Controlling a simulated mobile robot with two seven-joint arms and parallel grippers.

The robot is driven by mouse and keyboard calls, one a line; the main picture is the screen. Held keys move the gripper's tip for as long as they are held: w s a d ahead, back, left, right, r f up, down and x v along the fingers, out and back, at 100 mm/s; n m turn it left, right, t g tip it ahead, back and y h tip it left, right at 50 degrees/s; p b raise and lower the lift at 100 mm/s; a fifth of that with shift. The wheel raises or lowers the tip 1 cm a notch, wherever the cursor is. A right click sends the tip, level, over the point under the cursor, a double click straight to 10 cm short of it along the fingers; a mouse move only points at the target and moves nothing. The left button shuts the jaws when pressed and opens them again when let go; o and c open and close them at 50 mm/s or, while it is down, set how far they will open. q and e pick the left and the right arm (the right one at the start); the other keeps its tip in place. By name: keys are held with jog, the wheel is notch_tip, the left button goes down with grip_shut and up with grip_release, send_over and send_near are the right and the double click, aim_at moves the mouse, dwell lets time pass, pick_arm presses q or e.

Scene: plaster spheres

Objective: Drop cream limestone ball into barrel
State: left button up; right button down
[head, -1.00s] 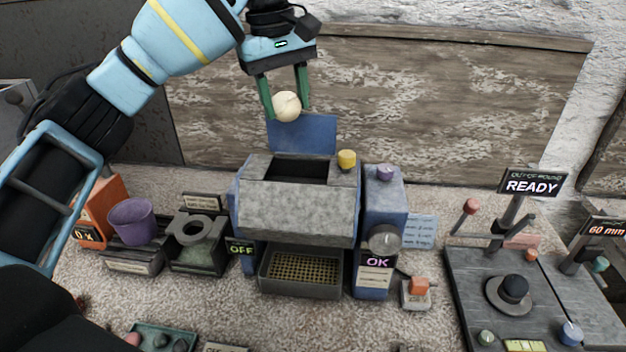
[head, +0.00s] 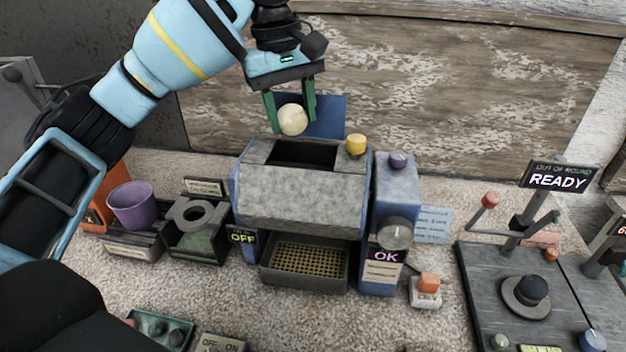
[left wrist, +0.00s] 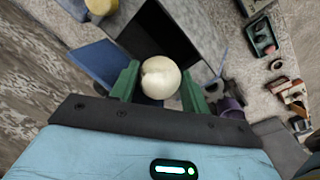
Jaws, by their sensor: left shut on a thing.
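The cream limestone ball (head: 292,119) is held between the green fingers of my left gripper (head: 291,112). It also shows in the left wrist view (left wrist: 160,77), between the fingertips. The barrel appears to be the grey drum-like machine (head: 298,196) with a dark rectangular opening (head: 304,153) in its top and a blue lid (head: 325,117) raised behind. The ball is above the rear of the opening in the head view. In the left wrist view the opening (left wrist: 158,35) lies just beyond the ball. My right gripper is not in view.
A blue control box (head: 392,205) reads OK, and another sign (head: 243,237) reads OFF. A mesh tray (head: 304,264) sits below the drum. A purple cup (head: 132,206) stands left; a READY gauge stand (head: 557,177) stands right.

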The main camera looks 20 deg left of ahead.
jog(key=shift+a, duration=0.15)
pick_arm(q)
jog(key=o, duration=1.2)
jog(key=shift+c, duration=0.2)
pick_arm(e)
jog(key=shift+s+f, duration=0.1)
pick_arm(q)
jog(key=r, duration=0.2)
jog(key=r+p, duration=0.1)
jog(key=r, duration=0.1)
jog(key=s+r+p, duration=0.1)
jog(key=r, duration=0.2)
jog(key=shift+a, duration=0.3)
jog(key=shift+r, duration=0.45)
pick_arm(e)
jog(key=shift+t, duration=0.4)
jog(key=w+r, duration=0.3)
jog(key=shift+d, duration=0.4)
pick_arm(q)
jog(key=shift+f, duration=0.15)
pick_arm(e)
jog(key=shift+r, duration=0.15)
